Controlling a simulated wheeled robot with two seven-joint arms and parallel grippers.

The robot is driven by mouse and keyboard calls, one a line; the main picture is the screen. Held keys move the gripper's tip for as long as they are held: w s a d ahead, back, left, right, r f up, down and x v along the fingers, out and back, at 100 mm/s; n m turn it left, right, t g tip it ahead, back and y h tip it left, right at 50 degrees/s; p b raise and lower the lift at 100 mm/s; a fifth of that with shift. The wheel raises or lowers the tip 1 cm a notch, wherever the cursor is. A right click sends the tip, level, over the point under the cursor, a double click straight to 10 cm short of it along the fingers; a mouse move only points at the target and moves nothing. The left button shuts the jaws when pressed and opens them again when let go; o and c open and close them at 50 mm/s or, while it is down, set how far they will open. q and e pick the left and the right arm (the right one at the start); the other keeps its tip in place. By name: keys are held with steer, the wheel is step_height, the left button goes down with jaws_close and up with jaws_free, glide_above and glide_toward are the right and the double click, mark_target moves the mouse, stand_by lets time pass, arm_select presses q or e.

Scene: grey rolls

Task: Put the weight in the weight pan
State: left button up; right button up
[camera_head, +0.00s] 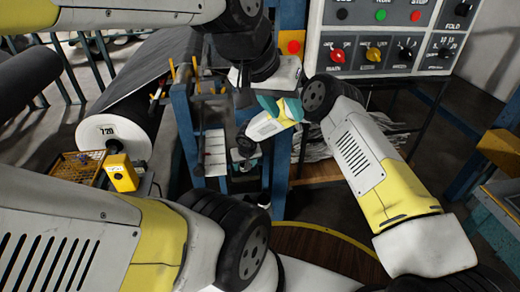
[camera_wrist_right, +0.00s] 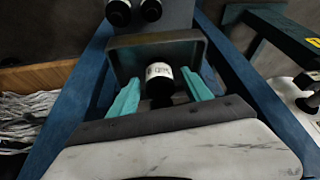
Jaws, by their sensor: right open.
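In the right wrist view a black cylinder with a white printed label, likely the weight (camera_wrist_right: 158,84), stands between the two teal fingers of my right gripper (camera_wrist_right: 160,95). The fingers are open, one on each side, with gaps to the cylinder. A dark grey metal frame (camera_wrist_right: 155,40) runs behind and beside it. I cannot tell whether this is the weight pan. The right gripper's fingers and the weight are hidden there.
A blue machine frame (camera_head: 187,135) surrounds the work area. Two more black cylinders (camera_wrist_right: 133,10) stand beyond the metal frame. A control panel (camera_head: 383,40) is at upper right. A large grey roll (camera_head: 150,85) and a yellow box (camera_head: 121,173) are at left.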

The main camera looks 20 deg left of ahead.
steer(key=v, duration=1.2)
steer(key=w+d+r+m+t+h, duration=0.2)
steer(key=w+d+r+m, duration=0.1)
steer(key=d+r, duration=2.35)
steer(key=s+d+r+m, duration=0.1)
steer(key=s+d+r, duration=0.3)
steer(key=s+d, duration=0.3)
steer(key=s+d+r+m, duration=0.1)
steer(key=s+d+r, duration=0.25)
steer(key=d, duration=0.45)
steer(key=s+d+m, duration=0.1)
steer(key=s+d, duration=0.2)
steer(key=s, duration=0.4)
steer(key=s+d+m+y, duration=0.1)
steer(key=s+d, duration=0.2)
steer(key=s, duration=0.4)
steer(key=shift+d+r+t, duration=0.25)
steer(key=shift+t, duration=0.15)
